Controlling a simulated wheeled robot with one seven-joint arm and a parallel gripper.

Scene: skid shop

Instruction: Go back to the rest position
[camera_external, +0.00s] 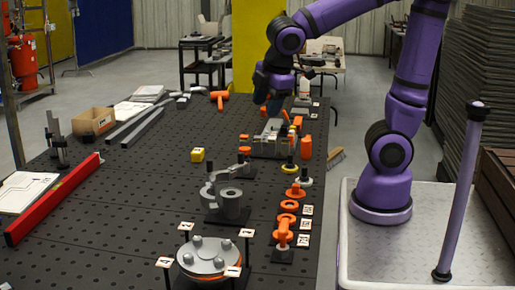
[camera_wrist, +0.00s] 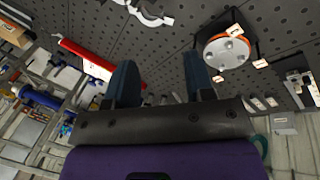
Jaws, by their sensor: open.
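My purple arm rises from its base at the right and reaches left over the far part of the black perforated table (camera_external: 120,225). My gripper (camera_external: 273,103) hangs above the table's far right part, near a grey vise-like fixture with orange parts (camera_external: 268,142). In the wrist view my gripper (camera_wrist: 161,77) shows two dark fingers spread apart with nothing between them. The external view does not show clearly how high the fingertips are above the fixture.
A grey round flange (camera_external: 208,257) stands at the table's front, with a grey clamp piece (camera_external: 230,205) behind it. Orange fittings (camera_external: 283,232) line the right edge. A red level (camera_external: 52,200) and a cardboard box (camera_external: 94,121) lie left. The table's middle left is mostly clear.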

